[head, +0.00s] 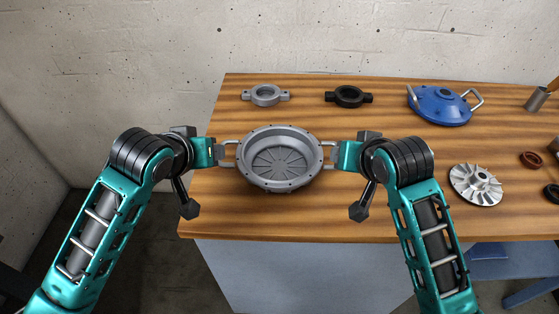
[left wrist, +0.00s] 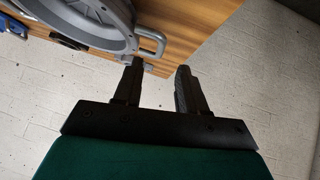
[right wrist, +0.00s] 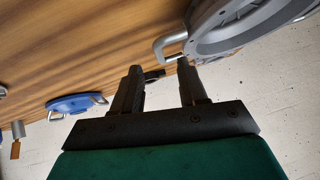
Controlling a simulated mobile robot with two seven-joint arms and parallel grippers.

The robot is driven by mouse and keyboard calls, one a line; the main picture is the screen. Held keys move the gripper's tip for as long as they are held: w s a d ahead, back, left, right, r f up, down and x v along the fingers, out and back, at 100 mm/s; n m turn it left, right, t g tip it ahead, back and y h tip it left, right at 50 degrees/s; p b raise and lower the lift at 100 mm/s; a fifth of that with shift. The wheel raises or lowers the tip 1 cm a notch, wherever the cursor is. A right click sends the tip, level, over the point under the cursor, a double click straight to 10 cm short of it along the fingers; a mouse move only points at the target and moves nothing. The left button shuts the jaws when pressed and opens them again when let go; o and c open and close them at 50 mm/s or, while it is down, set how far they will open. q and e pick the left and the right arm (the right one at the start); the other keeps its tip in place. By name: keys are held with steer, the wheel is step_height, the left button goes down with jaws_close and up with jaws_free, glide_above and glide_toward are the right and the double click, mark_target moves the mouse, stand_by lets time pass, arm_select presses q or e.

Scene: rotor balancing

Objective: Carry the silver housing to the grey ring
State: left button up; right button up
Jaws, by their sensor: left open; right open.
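The silver housing (head: 279,172), a round open bowl with a bolted rim and a handle on each side, is at the table's front left. It also shows in the left wrist view (left wrist: 122,32) and the right wrist view (right wrist: 210,40). My left gripper (head: 222,152) is open at its left handle (left wrist: 152,36). My right gripper (head: 334,154) is open at its right handle (right wrist: 165,42). I cannot tell whether the fingers touch the handles. The grey ring (head: 266,102), with two side lugs, lies behind the housing near the table's back edge.
A black ring (head: 348,103) lies right of the grey ring. A blue cover with handles (head: 435,112), a finned rotor (head: 474,187), a small brown ring (head: 524,159) and a metal cup (head: 535,102) stand farther right. The wood between housing and grey ring is clear.

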arm_select(q)
steer(key=x, duration=0.8)
steer(key=shift+w+f, duration=0.25)
arm_select(e)
steer(key=x, duration=0.8)
steer(key=shift+w+f, duration=0.2)
steer(key=shift+w, duration=0.1)
arm_select(q)
steer(key=shift+c, duration=0.2)
jaws_close()
arm_select(e)
jaws_close()
arm_select(q)
steer(key=shift+w+r, duration=0.1)
steer(key=shift+r, duration=0.1)
arm_select(e)
steer(key=shift+w+r, duration=0.1)
steer(key=shift+r, duration=0.1)
